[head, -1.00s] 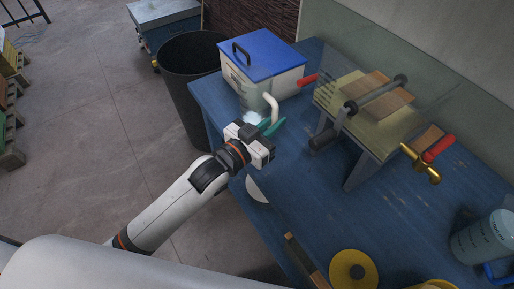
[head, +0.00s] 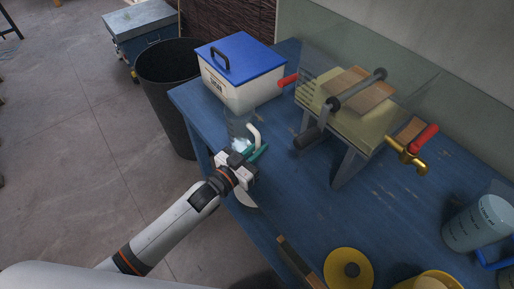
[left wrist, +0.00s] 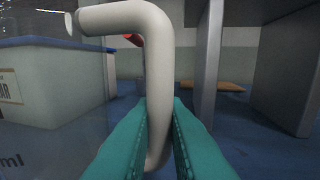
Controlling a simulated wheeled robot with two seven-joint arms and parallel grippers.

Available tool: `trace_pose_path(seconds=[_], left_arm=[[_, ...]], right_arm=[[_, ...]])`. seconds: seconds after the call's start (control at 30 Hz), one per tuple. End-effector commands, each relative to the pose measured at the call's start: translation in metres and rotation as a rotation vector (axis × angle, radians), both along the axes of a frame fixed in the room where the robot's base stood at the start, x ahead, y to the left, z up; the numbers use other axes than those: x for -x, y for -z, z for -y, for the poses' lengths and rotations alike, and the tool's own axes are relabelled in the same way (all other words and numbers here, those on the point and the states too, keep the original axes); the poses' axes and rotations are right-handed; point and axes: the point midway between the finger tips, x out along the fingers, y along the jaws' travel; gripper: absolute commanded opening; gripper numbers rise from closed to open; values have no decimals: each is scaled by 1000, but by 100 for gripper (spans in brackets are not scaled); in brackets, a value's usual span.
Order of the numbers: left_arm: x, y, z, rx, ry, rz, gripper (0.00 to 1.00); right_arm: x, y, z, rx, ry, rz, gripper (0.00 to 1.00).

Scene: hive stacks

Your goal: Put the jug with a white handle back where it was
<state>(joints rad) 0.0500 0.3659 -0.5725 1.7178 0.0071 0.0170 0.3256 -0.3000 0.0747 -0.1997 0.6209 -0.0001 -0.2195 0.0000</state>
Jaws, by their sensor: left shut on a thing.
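The jug with a white handle is a clear, see-through jug (head: 238,126) near the table's left edge, in front of the white box. Its white handle (head: 255,134) faces right. My left gripper (head: 257,153) has teal fingers and is shut on this handle. In the left wrist view the fingers (left wrist: 158,128) press the lower part of the white handle (left wrist: 158,55) from both sides. The clear jug wall with "ml" print (left wrist: 14,161) shows at left there. I cannot tell whether the jug's base touches the table. My right gripper is out of view.
A white box with a blue lid (head: 241,62) stands behind the jug. Another jug with a blue handle (head: 474,226) is at far right. A black bin (head: 168,95) stands beside the blue table (head: 300,215).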

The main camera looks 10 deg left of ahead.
Motion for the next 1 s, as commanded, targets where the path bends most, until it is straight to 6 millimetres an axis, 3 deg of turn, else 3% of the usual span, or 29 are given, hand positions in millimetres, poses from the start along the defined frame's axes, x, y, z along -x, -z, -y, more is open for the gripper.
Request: trace_pose_path(seconds=[0.27, 0.3, 0.4, 0.77, 1.0], left_arm=[[0, 4, 0, 0, 0, 0, 0], [0, 3, 0, -1, -1, -1, 17], [0, 3, 0, -1, -1, -1, 34], [0, -3, 0, -1, 0, 1, 34], [35, 2, -24, -2, -1, -5, 34]], right_arm=[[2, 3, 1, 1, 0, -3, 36], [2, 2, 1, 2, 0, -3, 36], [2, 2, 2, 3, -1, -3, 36], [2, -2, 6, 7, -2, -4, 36], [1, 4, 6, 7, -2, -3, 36]])
